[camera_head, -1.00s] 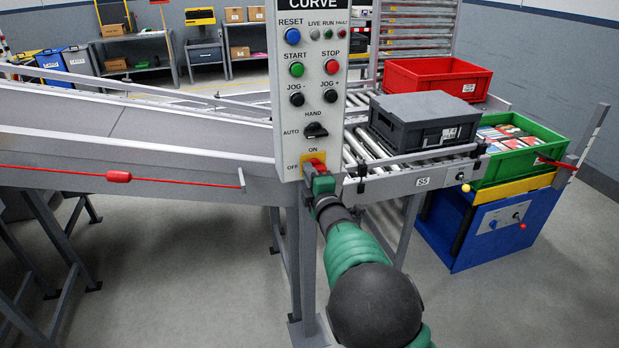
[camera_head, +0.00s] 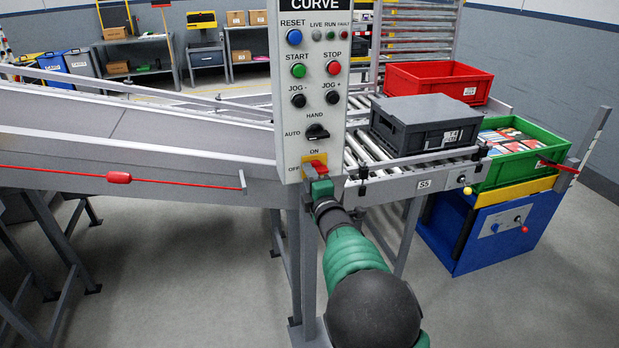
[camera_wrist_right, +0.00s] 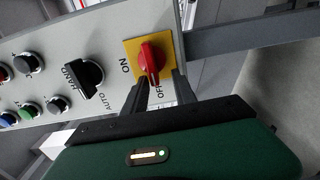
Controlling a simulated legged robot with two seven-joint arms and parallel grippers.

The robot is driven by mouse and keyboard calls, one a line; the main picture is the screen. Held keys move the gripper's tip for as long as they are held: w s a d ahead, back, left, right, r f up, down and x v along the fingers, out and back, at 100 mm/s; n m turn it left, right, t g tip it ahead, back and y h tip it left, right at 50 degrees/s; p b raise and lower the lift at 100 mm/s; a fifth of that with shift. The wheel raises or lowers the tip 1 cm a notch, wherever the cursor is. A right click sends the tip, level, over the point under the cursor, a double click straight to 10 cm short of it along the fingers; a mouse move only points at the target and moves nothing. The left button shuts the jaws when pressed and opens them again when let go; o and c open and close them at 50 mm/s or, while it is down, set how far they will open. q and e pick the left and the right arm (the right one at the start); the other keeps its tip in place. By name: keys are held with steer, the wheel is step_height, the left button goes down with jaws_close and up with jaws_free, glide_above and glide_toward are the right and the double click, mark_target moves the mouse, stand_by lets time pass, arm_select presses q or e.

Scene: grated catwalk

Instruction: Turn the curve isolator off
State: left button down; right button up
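The curve isolator is a red rotary knob (camera_head: 315,167) on a yellow plate, low on the grey control panel (camera_head: 311,100). In the right wrist view the red knob (camera_wrist_right: 150,62) lies lengthwise, its narrow end toward the OFF label; ON is at its left there. My right gripper (camera_wrist_right: 161,84) is at the knob, with one dark finger on each side of its lower end. The fingers stand apart, with a gap visible on the right; I see no firm grip. In the head view the green gripper hides part of the plate. My left gripper is not in view.
A black HAND/AUTO selector (camera_head: 316,132) and several buttons sit above the isolator. The roller conveyor (camera_head: 360,150) at right carries a grey crate (camera_head: 425,122) and a red crate (camera_head: 438,82). A red pull cord (camera_head: 118,177) runs along the left conveyor.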

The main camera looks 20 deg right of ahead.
steer(key=shift+r, duration=0.15)
steer(key=s, duration=1.7)
steer(key=shift+d+b, duration=0.3)
steer(key=shift+w, duration=0.1)
